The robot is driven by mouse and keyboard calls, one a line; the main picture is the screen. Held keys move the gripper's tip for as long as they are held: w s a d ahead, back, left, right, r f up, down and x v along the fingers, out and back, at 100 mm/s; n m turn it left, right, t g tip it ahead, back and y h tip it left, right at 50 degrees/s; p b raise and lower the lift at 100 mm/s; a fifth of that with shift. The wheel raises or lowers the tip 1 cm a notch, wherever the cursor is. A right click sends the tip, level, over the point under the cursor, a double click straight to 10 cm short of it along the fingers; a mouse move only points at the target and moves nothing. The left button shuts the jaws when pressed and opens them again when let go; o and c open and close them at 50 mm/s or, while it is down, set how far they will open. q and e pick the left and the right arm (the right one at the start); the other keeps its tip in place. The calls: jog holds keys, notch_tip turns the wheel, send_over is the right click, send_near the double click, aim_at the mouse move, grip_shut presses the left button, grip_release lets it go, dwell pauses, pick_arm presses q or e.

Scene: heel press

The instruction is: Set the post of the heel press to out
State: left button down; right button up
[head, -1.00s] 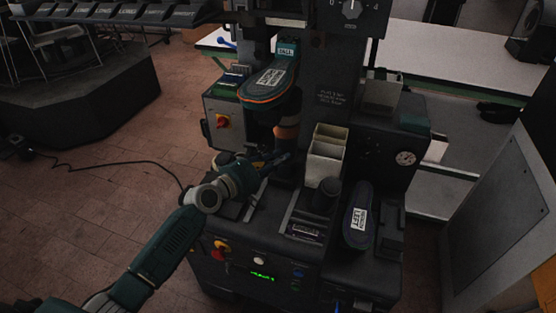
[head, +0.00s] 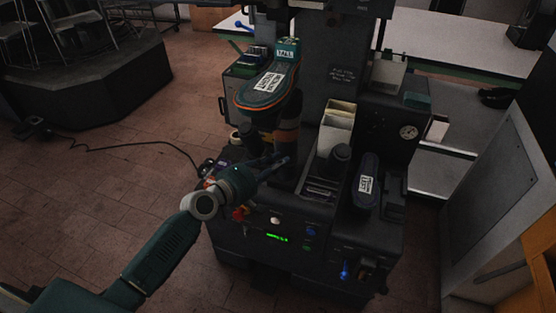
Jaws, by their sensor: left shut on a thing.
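The heel press (head: 350,235) is a dark machine in the middle of the head view. Its post (head: 287,136) is a dark upright column with an orange band, standing toward the front left of the machine. A shoe-like form (head: 270,88) with an orange edge and a white label sits on top of it. My left gripper (head: 280,162) reaches in from the lower left and is shut on the post just below the orange band. The exact contact is small and dark. My right gripper is not in view.
A gauge (head: 408,132) is farther right. A front panel with a green display (head: 277,237) is below. Open floor lies left.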

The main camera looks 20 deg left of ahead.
pick_arm(q)
jog(key=shift+s+f, duration=0.15)
jog(key=shift+f, duration=0.1)
jog(key=c, duration=1.6)
grip_release()
jog(key=shift+s, duration=0.1)
jog(key=shift+a+r, duration=0.1)
jog(key=shift+r, duration=0.05)
jog(key=v, duration=1.2)
jog(key=shift+s, duration=0.1)
